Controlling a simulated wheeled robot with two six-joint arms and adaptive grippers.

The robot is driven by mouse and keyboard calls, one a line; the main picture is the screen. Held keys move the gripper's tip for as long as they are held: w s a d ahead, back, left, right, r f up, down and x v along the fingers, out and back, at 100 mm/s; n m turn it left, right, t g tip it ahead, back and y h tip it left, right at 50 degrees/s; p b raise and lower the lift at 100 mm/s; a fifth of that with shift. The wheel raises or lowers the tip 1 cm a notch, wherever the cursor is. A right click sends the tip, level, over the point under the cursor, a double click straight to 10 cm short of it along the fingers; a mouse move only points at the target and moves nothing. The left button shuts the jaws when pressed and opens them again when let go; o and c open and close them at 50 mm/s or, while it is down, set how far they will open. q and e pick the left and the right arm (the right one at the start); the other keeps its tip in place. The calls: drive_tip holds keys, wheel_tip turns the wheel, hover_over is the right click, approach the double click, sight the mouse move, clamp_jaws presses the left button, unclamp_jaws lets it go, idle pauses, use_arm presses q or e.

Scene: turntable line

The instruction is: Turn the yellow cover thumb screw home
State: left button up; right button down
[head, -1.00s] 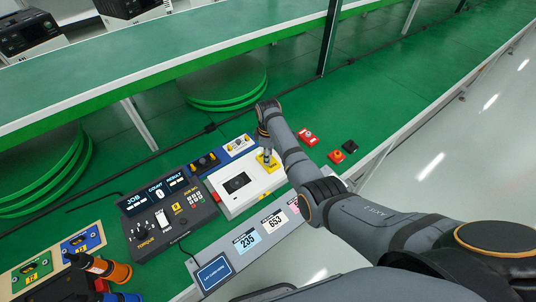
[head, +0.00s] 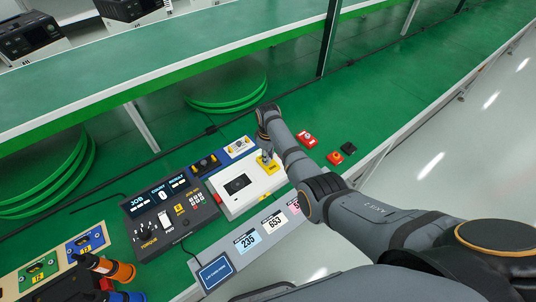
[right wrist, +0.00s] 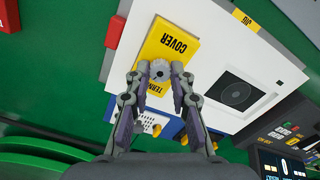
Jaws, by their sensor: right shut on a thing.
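The yellow cover (head: 270,167) lies on a white box (head: 226,194) on the green bench. It also shows in the right wrist view (right wrist: 182,38), with the word COVER on it. The grey thumb screw (right wrist: 158,69) sits on the yellow cover. My right gripper (right wrist: 158,74) is over the cover, its two fingertips shut on the sides of the screw. In the head view the right gripper (head: 266,154) is small and its wrist hides much of it and the screw. My left gripper is not in view.
A dark control box (head: 170,214) stands left of the white box. Red buttons (head: 335,157) lie right of my arm. A grey strip with number cards (head: 247,239) runs in front. Orange (head: 118,270) and blue handles stand at lower left.

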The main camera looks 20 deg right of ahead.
drive_tip(key=m+p, duration=0.1)
drive_tip(key=m, duration=0.2)
drive_tip(key=shift+r+m, duration=0.15)
drive_tip(key=shift+m, duration=0.25)
drive_tip(key=shift+m+p, duration=0.7)
drive_tip(key=shift+m, duration=1.5)
drive_tip(key=c, duration=1.1)
unclamp_jaws()
drive_tip(key=shift+c, duration=0.2)
wheel_tip(320, 180, up, 12)
drive_tip(key=shift+d+f, duration=0.1)
drive_tip(key=shift+f, duration=0.1)
